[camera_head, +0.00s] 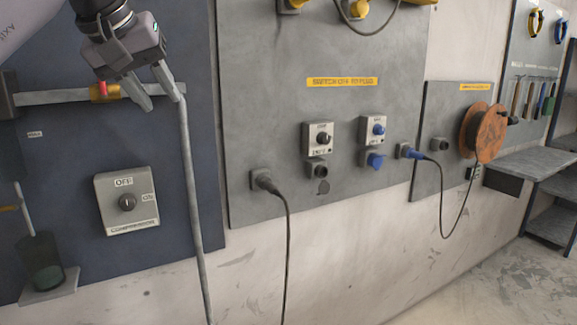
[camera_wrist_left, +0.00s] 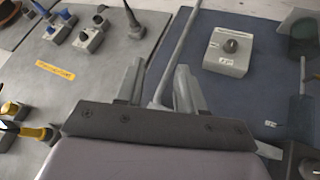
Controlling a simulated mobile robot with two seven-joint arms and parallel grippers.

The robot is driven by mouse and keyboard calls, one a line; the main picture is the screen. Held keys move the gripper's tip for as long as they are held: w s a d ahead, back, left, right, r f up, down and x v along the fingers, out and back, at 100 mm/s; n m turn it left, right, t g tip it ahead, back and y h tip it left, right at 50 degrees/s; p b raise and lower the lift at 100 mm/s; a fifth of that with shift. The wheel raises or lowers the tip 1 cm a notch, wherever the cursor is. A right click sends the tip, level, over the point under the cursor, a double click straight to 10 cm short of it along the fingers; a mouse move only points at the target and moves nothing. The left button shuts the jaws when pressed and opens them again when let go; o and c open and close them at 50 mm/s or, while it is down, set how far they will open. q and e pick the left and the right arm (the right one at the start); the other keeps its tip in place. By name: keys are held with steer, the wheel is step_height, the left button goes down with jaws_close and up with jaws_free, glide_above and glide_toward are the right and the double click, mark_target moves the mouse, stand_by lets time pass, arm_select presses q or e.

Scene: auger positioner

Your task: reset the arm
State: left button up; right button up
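A grey horizontal bar (camera_head: 55,97) with a brass and red fitting (camera_head: 104,92) runs along the dark blue panel at upper left. A long thin grey rod (camera_head: 192,190) hangs down from near the bar's right end. My left gripper (camera_head: 163,102) is at the bar's right end, its fingers spread. In the left wrist view the rod (camera_wrist_left: 184,32) passes between the spread fingers (camera_wrist_left: 160,68), with a gap on the left finger's side. Contact with the right finger cannot be told. The rod's top is hidden behind the gripper. My right gripper is not in view.
A compressor switch box (camera_head: 127,202) is on the blue panel, with a green container (camera_head: 41,262) at lower left. A grey panel (camera_head: 265,130) holds switches, sockets and a plugged black cable (camera_head: 288,250). A cable reel (camera_head: 483,131) and grey shelf (camera_head: 532,162) are at right.

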arm_select(q)
steer(key=s+d+f+n+g+h, duration=0.3)
steer(key=s+d+f+n+h, duration=0.1)
steer(key=d+f+n+h, duration=0.6)
steer(key=s+d+f+n+g+h, duration=0.25)
steer(key=d+f+n+h, duration=0.45)
steer(key=d+f, duration=0.55)
steer(key=s+a+f+n+t+y, duration=0.2)
steer(key=a+f+n+t+y, duration=0.55)
steer(key=n, duration=0.95)
steer(key=s+a+f+n+t+y, duration=0.2)
steer(key=a+f+n+t, duration=0.45)
steer(key=f+n, duration=0.75)
steer(key=s+a+f+n+g+y, duration=0.2)
steer(key=s+a+f+n+y, duration=0.1)
steer(key=s+f+n, duration=0.6)
steer(key=s+a+f+n+g+y, duration=0.3)
steer(key=s+a+f+n+y, duration=0.1)
steer(key=s+f+n, duration=0.4)
steer(key=shift+s+a+f+n, duration=0.4)
steer(key=shift+s+a+n, duration=0.2)
steer(key=shift+s+n, duration=0.25)
